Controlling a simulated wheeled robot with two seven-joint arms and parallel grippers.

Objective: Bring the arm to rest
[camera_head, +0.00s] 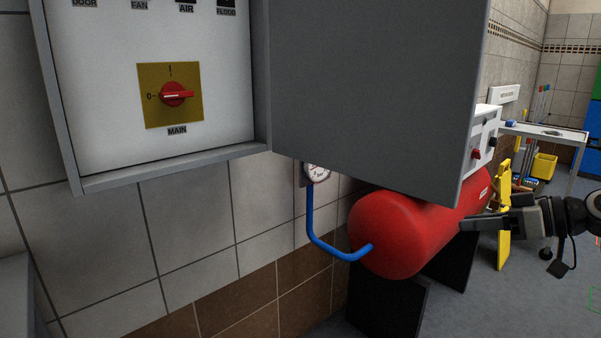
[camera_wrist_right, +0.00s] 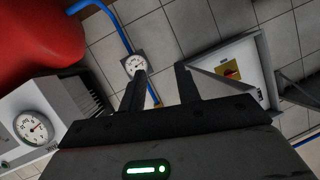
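My right arm comes in from the right edge in the head view, and its gripper (camera_head: 474,222) points left in front of the red tank (camera_head: 390,238). In the right wrist view the two dark fingers of my right gripper (camera_wrist_right: 160,82) stand apart with nothing between them. A gauge (camera_wrist_right: 134,64) and a blue pipe (camera_wrist_right: 104,24) show beyond the fingers, apart from them as far as I can tell. My left gripper is in neither view.
An open wall cabinet (camera_head: 100,60) holds a red MAIN switch (camera_head: 175,94) with its handle level. Its grey door (camera_head: 370,90) sticks out left of my right gripper. A yellow stand (camera_head: 504,205), a table (camera_head: 545,131) and a yellow bucket (camera_head: 544,166) are behind. Grey floor is clear at lower right.

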